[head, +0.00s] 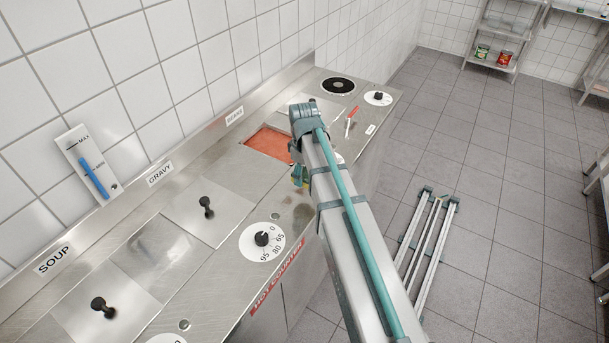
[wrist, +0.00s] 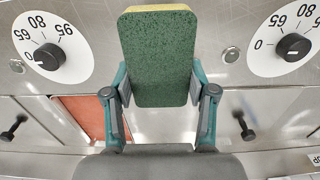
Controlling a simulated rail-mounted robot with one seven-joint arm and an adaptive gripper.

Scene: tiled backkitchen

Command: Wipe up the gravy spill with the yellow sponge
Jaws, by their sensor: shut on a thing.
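The yellow sponge (wrist: 158,55) is between the fingers of my gripper (wrist: 160,98) in the wrist view. Its green scouring face is toward the camera, and a yellow edge shows at the top. The gripper is shut on it. In the head view my arm hides most of the gripper, and only a small yellow and teal part (head: 299,176) shows beside the arm, over the counter's front part. A faint brownish smear (head: 303,212), perhaps the gravy spill, lies on the steel just below that part. I cannot tell whether the sponge touches the counter.
The steel hot counter (head: 225,250) has lidded wells with black knobs and an open well of orange-red food (head: 268,143). Temperature dials (head: 262,241) sit along the front. A red-handled tool (head: 351,120) lies near the hob (head: 338,85). A tiled wall stands behind.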

